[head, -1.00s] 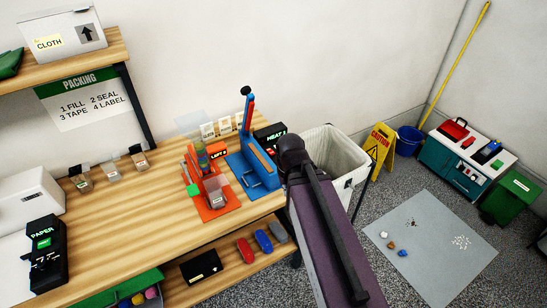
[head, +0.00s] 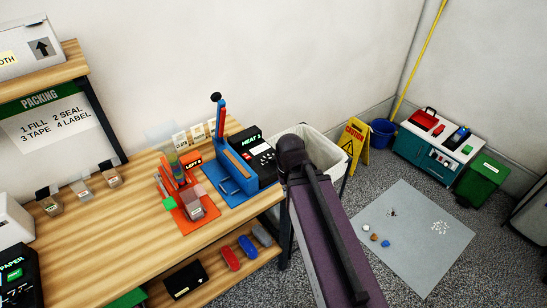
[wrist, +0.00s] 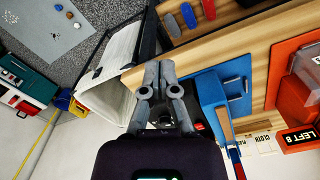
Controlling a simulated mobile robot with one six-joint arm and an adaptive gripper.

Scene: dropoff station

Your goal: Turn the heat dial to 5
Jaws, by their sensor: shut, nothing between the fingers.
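The heat control box (head: 266,174) is black with a lit display that seems to read HEAT 1; its last digit is small. It stands on the bench at the right of the blue sealer (head: 233,162), which has an upright lever. A pale panel shows on the box, but I cannot make out the dial clearly. In the head view my arm covers the area right of the box, and my fingers do not show. In the wrist view my gripper (wrist: 158,72) is shut and empty, with the blue sealer (wrist: 210,92) to its right; the box is mostly hidden behind it.
A white bin (head: 318,146) stands right of the bench, close to my arm. An orange device (head: 190,222) marked LEFT 8 sits left of the sealer. The yellow caution sign (head: 354,142) and grey floor mat (head: 413,238) lie farther right. The bench front (head: 125,232) is mostly clear.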

